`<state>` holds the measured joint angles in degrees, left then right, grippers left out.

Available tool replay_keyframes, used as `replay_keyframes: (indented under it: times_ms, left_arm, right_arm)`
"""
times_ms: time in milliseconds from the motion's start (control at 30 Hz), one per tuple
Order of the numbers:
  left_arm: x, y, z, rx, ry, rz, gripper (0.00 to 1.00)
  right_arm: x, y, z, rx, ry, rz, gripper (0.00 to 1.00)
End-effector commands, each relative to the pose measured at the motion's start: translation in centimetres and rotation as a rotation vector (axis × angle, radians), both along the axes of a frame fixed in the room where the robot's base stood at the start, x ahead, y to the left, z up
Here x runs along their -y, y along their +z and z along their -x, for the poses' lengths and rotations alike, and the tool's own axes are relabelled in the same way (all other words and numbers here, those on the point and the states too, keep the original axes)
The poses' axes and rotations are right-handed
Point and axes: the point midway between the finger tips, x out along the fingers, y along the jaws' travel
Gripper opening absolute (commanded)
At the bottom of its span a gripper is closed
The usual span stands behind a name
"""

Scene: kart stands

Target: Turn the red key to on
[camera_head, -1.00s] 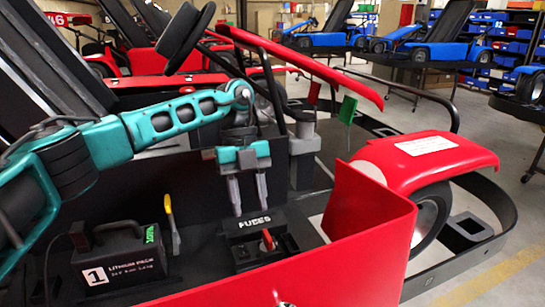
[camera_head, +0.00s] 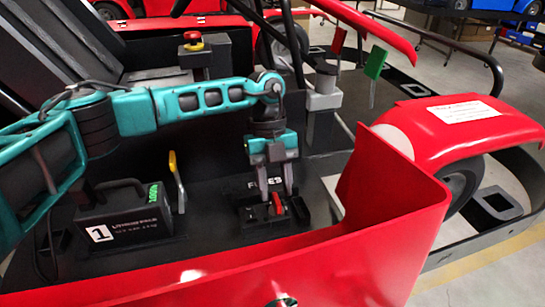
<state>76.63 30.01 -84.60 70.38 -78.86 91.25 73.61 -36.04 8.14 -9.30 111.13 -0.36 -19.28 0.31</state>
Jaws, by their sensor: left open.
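The red key (camera_head: 278,203) stands on the black fuse box (camera_head: 255,226) inside the red kart body. The box's white label is partly hidden by my gripper. My left gripper (camera_head: 276,197) points down over the fuse box with its fingers apart. Its fingertips are close to the red key, one to each side in the picture. I cannot tell whether they touch it. My right gripper is not in view.
A black battery (camera_head: 124,213) marked 1 and a yellow-handled lever (camera_head: 177,180) stand left of the fuse box. The red body panel (camera_head: 320,255) rises in front. A red emergency button (camera_head: 193,40) and a green tag (camera_head: 375,63) are farther back.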

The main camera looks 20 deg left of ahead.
Motion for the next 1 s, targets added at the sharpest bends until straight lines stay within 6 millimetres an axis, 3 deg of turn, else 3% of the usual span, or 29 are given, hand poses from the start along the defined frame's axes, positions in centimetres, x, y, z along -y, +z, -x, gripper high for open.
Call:
replay_keyframes:
  times_ms: [233, 600, 1000]
  left_arm:
    - [0.6, -2.6, 0.9, -0.001, 0.0, 0.001, 0.41]
    - [0.7, -3.1, 1.1, 0.0, 0.0, 0.0, 0.41]
    - [0.7, -3.1, 1.1, 0.0, 0.0, 0.0, 0.04]
  right_arm:
    - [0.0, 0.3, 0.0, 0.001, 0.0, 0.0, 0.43]
    - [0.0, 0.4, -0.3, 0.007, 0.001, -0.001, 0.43]
    - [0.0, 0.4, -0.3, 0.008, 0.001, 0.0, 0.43]
